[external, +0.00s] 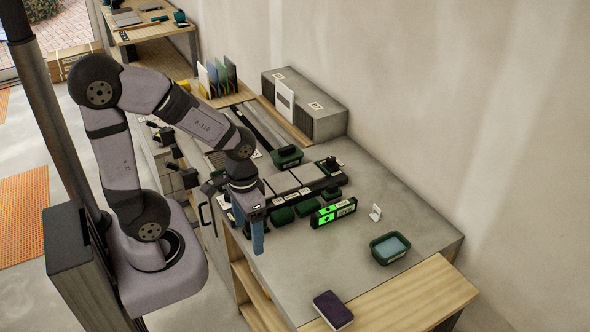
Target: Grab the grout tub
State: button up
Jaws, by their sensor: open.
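A dark green tub (390,249) with pale blue-grey contents stands upright on the right part of the grey worktop, near its right edge. Another dark green tub (287,158) with dark things in it stands farther back, by the tile strips. I cannot tell from labels which one is the grout tub. My gripper (258,246) points down over the front left of the worktop, with blue fingers. It is open and empty, well to the left of the pale-filled tub and in front of the tub at the back. The gap between the fingers is hard to see from here.
A level with bright green panels (333,212) lies between my gripper and the pale-filled tub. A small white card (375,212) stands behind that tub. Grey tiles (281,182) lie behind my gripper. A dark purple pad (332,310) lies at the front. The worktop's front middle is clear.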

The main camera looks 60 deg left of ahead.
notch_tip(320, 180, up, 4)
notch_tip(320, 180, down, 4)
jog(key=w+a+n+h+b, duration=0.2)
jog(key=n+h+b, duration=0.3)
jog(key=n, duration=0.6)
notch_tip(320, 180, up, 3)
jog(key=n+t+y+b, duration=0.5)
jog(key=n+t+b, duration=0.5)
jog(key=n+t, duration=1.15)
send_over(213, 180)
jog(key=s, duration=0.6)
jog(key=n+g, duration=0.4)
jog(key=shift+m+t, duration=0.25)
jog(key=f, duration=1.7)
jog(key=shift+w+d, duration=0.25)
jog(key=shift+w, duration=0.15)
jog(key=shift+w+r+p, duration=0.15)
jog(key=shift+w+p, duration=1.6)
jog(key=shift+w, duration=1.95)
